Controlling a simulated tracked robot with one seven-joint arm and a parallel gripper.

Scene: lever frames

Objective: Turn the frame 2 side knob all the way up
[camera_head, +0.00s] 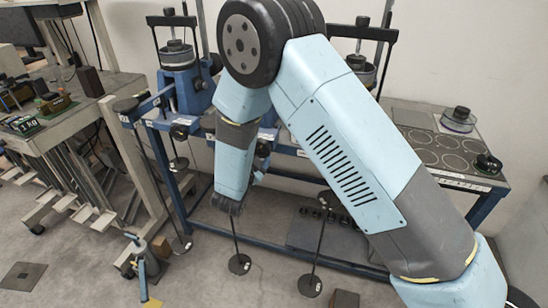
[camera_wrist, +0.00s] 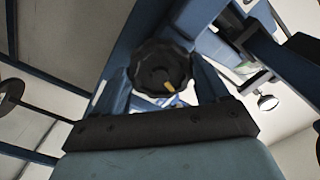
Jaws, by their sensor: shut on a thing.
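A black lobed knob (camera_wrist: 160,66) with a small orange mark on its face sits in the middle of the wrist view, on a blue frame part. The mark points to the lower right. My gripper (camera_wrist: 161,84) has one blue finger on each side of the knob and is shut on it. In the head view my forearm reaches down in front of the bench, and my gripper (camera_head: 257,168) shows only in part beside the dark wrist end. I cannot make out the knob there. The frame number is not readable, and the middle frame is mostly hidden by my arm.
A blue lever frame (camera_head: 178,82) stands on the left of the blue bench (camera_head: 335,262). Round weight hangers (camera_head: 239,264) hang below the bench near my wrist. A grey top with round plates (camera_head: 432,142) is at right. A cluttered table (camera_head: 62,112) stands at left.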

